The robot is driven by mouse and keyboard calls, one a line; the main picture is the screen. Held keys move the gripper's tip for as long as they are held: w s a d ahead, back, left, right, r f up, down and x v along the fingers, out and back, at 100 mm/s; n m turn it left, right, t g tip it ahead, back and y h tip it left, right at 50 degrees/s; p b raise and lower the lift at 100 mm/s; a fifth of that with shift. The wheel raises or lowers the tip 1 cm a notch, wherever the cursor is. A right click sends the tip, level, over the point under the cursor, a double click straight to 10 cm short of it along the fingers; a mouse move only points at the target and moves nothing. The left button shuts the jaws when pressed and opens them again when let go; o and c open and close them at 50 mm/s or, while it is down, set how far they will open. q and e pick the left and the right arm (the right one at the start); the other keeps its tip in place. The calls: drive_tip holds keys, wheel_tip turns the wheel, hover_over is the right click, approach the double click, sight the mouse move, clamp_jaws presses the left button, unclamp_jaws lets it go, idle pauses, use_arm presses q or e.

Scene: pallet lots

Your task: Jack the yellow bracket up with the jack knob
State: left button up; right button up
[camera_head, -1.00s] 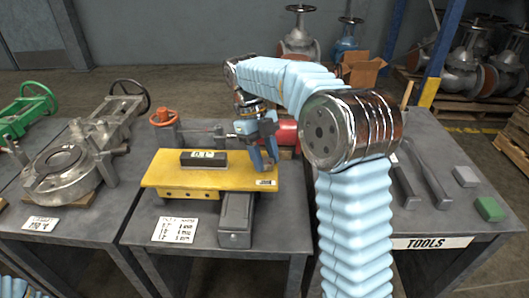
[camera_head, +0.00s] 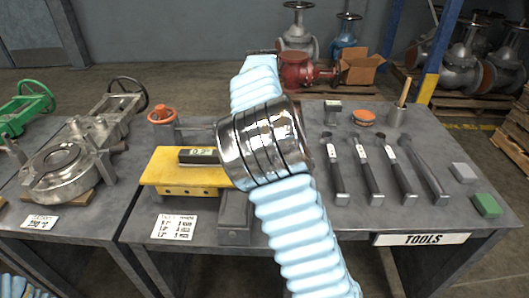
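The yellow bracket (camera_head: 165,167) is a flat plate on the middle grey table, with a black labelled block (camera_head: 198,157) on top. My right arm covers its right part. An orange handwheel (camera_head: 162,115) stands behind the bracket's left side; I cannot tell whether it is the jack knob. A grey block (camera_head: 234,222) shows at the bracket's front right, partly covered by my arm. My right arm rises across the middle of the view, and its gripper is hidden behind it. My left gripper is not in view.
Several dark tools (camera_head: 368,172) lie on the right table by a TOOLS label (camera_head: 422,239). A cup (camera_head: 396,116), an orange round item (camera_head: 363,118) and a green block (camera_head: 487,206) are also there. A silver valve (camera_head: 60,172) sits on the left table.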

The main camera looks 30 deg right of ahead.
drive_tip(key=shift+f, duration=0.1)
idle(0.3)
drive_tip(key=o, duration=1.1)
drive_tip(key=shift+c, duration=0.2)
